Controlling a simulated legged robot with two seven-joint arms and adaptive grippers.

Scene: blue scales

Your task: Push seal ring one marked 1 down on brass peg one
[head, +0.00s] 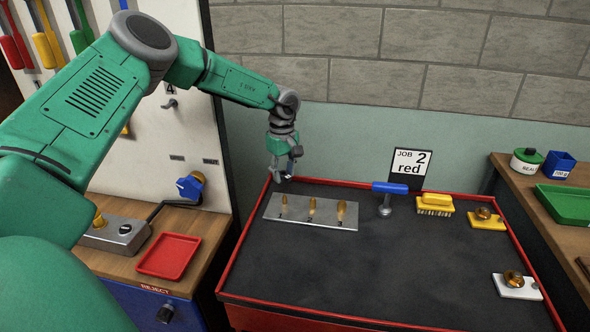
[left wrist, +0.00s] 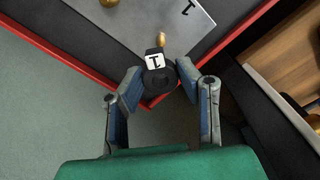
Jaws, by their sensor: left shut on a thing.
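My left gripper (head: 284,177) hangs over the back left of the bench, above the left end of the grey peg plate (head: 273,217). In the left wrist view, my left gripper (left wrist: 159,80) is shut on seal ring one (left wrist: 158,83), a black ring with a white tab marked 1. Brass peg one (head: 284,206) stands upright at the left end of the plate. It also shows in the left wrist view (left wrist: 161,39), just beyond the ring and apart from it in the picture. The height gap between ring and peg is hard to judge. My right gripper is out of view.
Two more brass pegs (head: 311,209) stand on the plate. A job card (head: 411,162) reads 2 red. A red rim (head: 350,324) borders the dark, mostly clear bench.

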